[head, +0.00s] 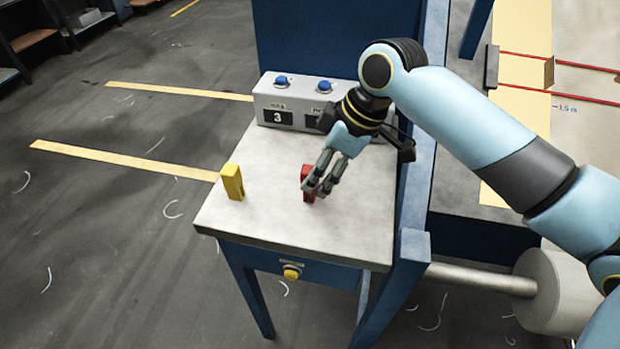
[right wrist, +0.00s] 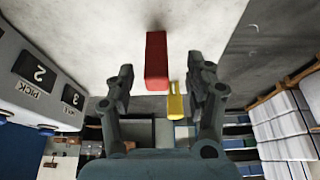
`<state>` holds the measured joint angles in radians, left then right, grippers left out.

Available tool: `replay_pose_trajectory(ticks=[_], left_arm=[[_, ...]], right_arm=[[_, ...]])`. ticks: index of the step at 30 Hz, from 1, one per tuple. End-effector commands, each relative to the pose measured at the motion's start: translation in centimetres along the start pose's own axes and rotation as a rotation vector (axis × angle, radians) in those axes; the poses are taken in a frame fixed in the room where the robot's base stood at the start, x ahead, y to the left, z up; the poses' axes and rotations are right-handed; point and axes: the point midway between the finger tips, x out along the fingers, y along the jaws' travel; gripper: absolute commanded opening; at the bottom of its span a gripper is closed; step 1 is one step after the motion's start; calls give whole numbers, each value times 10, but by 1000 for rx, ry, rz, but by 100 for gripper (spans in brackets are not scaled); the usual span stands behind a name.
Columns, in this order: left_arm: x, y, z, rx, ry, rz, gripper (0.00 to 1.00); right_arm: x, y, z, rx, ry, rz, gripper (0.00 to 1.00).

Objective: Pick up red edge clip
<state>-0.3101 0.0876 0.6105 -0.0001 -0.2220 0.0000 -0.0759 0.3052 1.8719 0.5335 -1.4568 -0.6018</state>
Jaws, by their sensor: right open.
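The red edge clip (head: 306,184) stands upright on the small grey table, partly hidden behind my right gripper's fingers in the head view. It also shows in the right wrist view (right wrist: 157,62), between and just beyond the open fingertips. My right gripper (head: 324,186) is open and right at the red clip, with its fingers around or beside it; I cannot tell whether they touch. In the right wrist view the gripper (right wrist: 160,85) shows a finger on each side of the clip. My left gripper is not in view.
A yellow clip (head: 232,182) stands near the table's left edge. A grey box with blue buttons (head: 292,103) sits at the back. The tabletop (head: 265,215) is otherwise clear. A blue frame post (head: 412,180) rises along the table's right side.

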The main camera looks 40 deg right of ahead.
Motion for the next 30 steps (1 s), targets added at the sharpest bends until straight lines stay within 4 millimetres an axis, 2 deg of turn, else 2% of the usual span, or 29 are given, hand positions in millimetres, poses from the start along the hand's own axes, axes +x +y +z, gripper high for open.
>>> replay_pose_trajectory(ticks=[6, 9, 17, 27, 30], left_arm=[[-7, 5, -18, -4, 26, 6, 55], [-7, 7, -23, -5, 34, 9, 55], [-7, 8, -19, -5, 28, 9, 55], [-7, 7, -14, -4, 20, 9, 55], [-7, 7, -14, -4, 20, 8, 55]], right_arm=[[33, 4, -6, 3, 1, -4, 54], [43, 4, -6, 2, 0, -2, 54], [46, 4, -5, 0, 1, 0, 54], [46, 4, -5, 0, 0, -1, 9], [46, 4, -5, 0, 0, -1, 0]])
